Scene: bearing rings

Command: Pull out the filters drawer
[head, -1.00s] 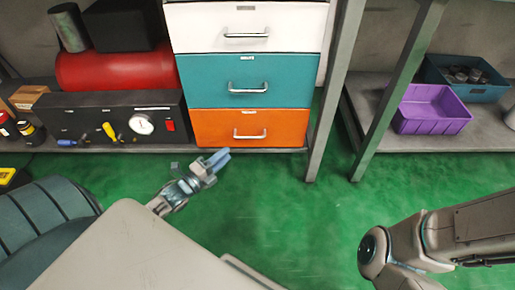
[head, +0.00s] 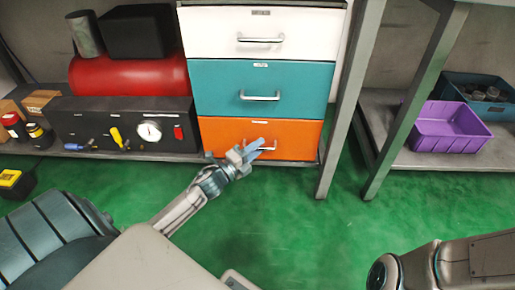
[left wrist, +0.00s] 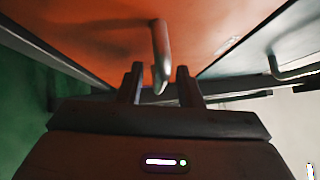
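A drawer unit holds a white drawer (head: 215,38), a teal drawer (head: 215,85) and an orange drawer (head: 225,132), all shut, each with a metal bar handle. The small labels are too small to read, so I cannot tell which says filters. My left gripper (head: 258,149) is at the orange drawer's handle (head: 268,148) and partly covers it. In the left wrist view the gripper (left wrist: 160,88) is open, with one finger on each side of the orange drawer's handle (left wrist: 161,45). The fingers are not closed on it. My right gripper is out of view; only part of my right arm shows.
A black panel with a gauge (head: 120,125) and a red tank (head: 130,74) stand left of the drawers. A table leg (head: 350,100) rises close on the right. A purple bin (head: 450,128) sits on the right shelf. The green floor (head: 290,225) in front is clear.

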